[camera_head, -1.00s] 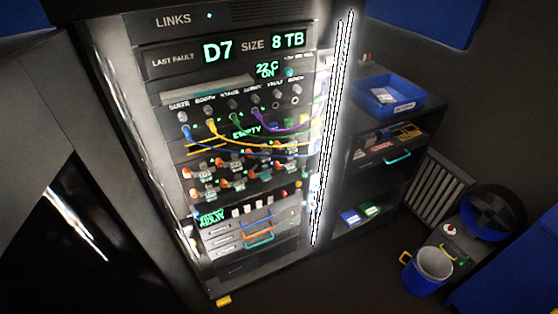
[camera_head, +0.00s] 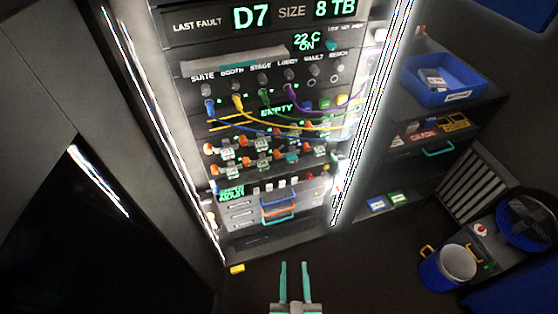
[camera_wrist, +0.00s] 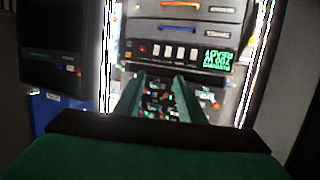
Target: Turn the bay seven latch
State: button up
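The bay panel (camera_head: 262,150) is in the middle of the rack, with two rows of small latches in orange, white and teal. The bay numbers are too small to read, so I cannot tell which latch is bay seven. In the wrist view, the picture is upside down and the latch rows (camera_wrist: 160,98) show between and beyond my fingers. My gripper (camera_head: 294,266) is at the bottom of the head view, below and in front of the rack. Its two teal fingers also show in the wrist view (camera_wrist: 160,80); they are apart, with nothing between them.
Blue, yellow, green and purple cables (camera_head: 290,118) hang above the latches. Below are a row of switches (camera_head: 283,186) and drawers with blue and orange handles (camera_head: 278,209). A shelf with a blue tray (camera_head: 440,84) stands right. A bucket (camera_head: 447,267) is on the floor.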

jog(key=w+r+n+t+y, duration=0.1)
jog(key=w+r+y, duration=0.15)
jog(key=w, duration=1.05)
jog(key=n+t+y, duration=0.1)
jog(key=n+y, duration=0.2)
send_near(278, 157)
jog(key=x, duration=0.8)
jog(key=shift+w+r, duration=0.1)
jog(key=shift+c, duration=0.6)
grip_shut()
